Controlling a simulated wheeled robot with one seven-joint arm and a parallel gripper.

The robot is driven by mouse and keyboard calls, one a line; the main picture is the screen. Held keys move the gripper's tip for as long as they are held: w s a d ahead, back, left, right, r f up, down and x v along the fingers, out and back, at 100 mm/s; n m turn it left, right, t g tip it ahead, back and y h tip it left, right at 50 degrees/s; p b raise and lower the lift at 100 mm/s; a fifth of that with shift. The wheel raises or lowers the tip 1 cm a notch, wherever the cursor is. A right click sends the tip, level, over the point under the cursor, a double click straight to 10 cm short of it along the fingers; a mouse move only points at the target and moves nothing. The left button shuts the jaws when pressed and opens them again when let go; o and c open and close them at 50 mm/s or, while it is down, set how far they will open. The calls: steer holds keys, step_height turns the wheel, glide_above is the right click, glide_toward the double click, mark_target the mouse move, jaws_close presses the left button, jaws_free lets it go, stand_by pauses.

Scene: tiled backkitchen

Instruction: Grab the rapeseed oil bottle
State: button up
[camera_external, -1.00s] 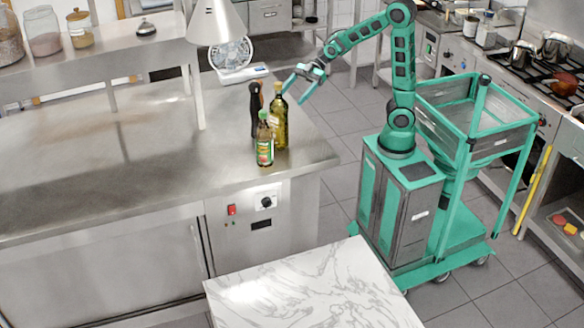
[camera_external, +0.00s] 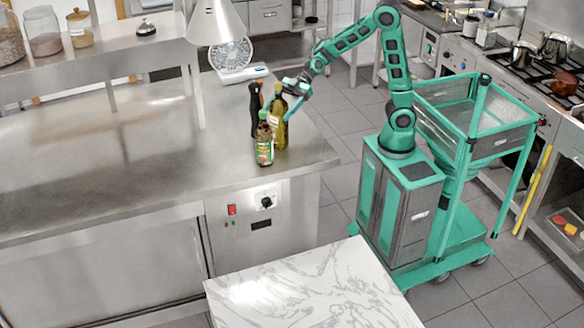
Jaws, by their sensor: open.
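A group of bottles stands near the right end of the steel counter (camera_external: 150,165). The tall yellow-green bottle (camera_external: 279,134), which looks like the rapeseed oil, stands upright at the right of the group. A smaller bottle with a green and white label (camera_external: 264,152) stands in front of it to the left. A dark, slim pepper-mill-like object (camera_external: 255,108) stands behind on the left. My gripper (camera_external: 282,103) is open at the upper part of the tall bottle, with its fingers seeming to go around it. Whether they touch the bottle cannot be told.
A white kitchen scale (camera_external: 240,74) with a round dial stands behind the bottles, and a lamp shade (camera_external: 217,22) hangs above it. The left of the counter is clear. A marble-topped table (camera_external: 312,290) stands in front.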

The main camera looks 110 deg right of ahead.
steer(key=shift+c, duration=0.7)
jaws_close()
steer(key=shift+r, duration=0.1)
